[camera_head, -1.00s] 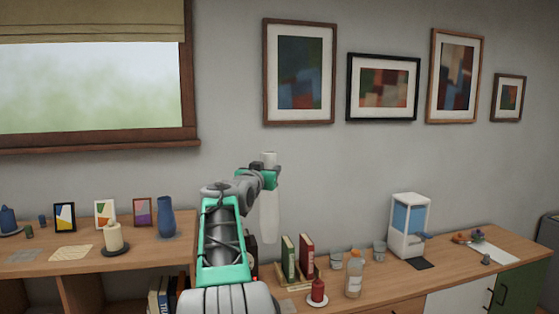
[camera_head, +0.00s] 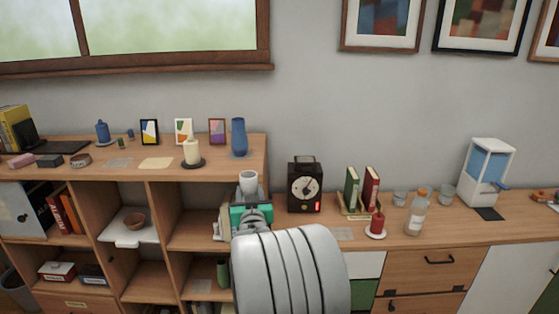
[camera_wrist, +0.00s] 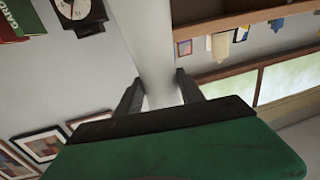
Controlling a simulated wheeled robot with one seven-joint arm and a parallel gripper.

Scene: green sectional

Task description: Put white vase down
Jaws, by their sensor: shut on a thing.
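The white vase (camera_head: 248,180) shows its open top above my gripper (camera_head: 250,212) in the head view; its lower part is hidden behind my arm. In the wrist view the vase (camera_wrist: 150,45) runs between the two dark fingers of my gripper (camera_wrist: 155,92), which are shut on it. My gripper is in front of the shelf unit, near where the higher wooden top (camera_head: 215,160) ends and the lower cabinet top begins. I cannot tell whether the vase touches any surface.
A blue vase (camera_head: 239,138) and a candle (camera_head: 192,152) stand on the higher top. Grey mats lie bare on both tops.

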